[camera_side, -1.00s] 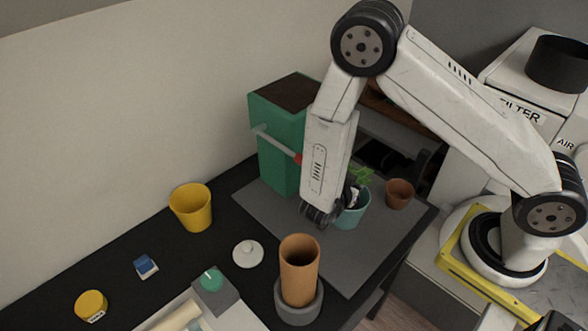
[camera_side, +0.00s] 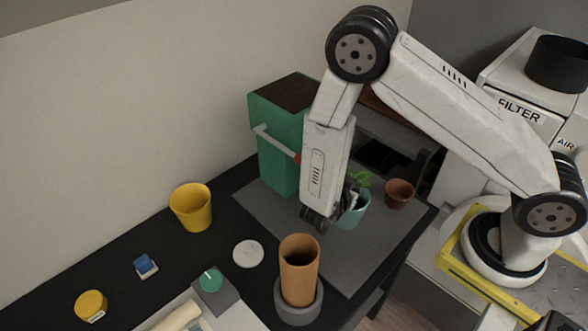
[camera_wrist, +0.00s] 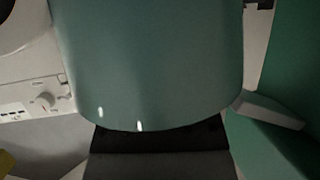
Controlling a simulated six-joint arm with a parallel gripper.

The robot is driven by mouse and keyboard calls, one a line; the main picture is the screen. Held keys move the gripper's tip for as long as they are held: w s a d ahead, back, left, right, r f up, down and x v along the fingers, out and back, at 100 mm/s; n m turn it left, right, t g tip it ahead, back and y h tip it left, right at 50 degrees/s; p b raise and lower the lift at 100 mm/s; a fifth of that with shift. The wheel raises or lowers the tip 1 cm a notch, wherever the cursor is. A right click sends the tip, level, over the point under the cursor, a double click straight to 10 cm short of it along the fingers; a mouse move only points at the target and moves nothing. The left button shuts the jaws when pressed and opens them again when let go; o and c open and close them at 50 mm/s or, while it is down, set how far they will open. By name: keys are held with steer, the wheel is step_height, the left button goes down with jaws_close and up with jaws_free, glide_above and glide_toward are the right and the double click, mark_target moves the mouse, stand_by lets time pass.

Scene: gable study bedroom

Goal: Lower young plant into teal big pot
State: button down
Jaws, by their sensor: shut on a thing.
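The teal big pot (camera_side: 354,214) stands upright on the dark grey mat, just right of my wrist in the side view. Its curved wall (camera_wrist: 150,65) fills much of the wrist view. The young plant (camera_side: 361,179) shows as green leaves at the pot's mouth. My gripper (camera_side: 350,196) is at the pot's rim, shut on the young plant. Its fingers are mostly hidden by my wrist and the leaves. The plant's lower part is hidden, so I cannot tell whether it touches the pot's bottom.
A brown pot (camera_side: 399,194) stands close on the right. A green box (camera_side: 277,150) with a crank stands behind left. An orange cylinder (camera_side: 299,268) stands in front. A yellow pot (camera_side: 190,207) is further left. The mat (camera_side: 345,264) is clear in front.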

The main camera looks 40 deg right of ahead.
steer(key=shift+f, duration=0.55)
stand_by(0.4)
steer(key=shift+c, duration=2.3)
jaws_free()
steer(key=shift+a+r, duration=0.1)
steer(key=shift+a, duration=0.05)
steer(key=shift+a+r, duration=0.15)
steer(key=shift+a, duration=0.25)
steer(key=a+r, duration=0.3)
steer(key=r, duration=0.5)
steer(key=shift+s+a+r, duration=0.25)
steer(key=shift+s, duration=0.1)
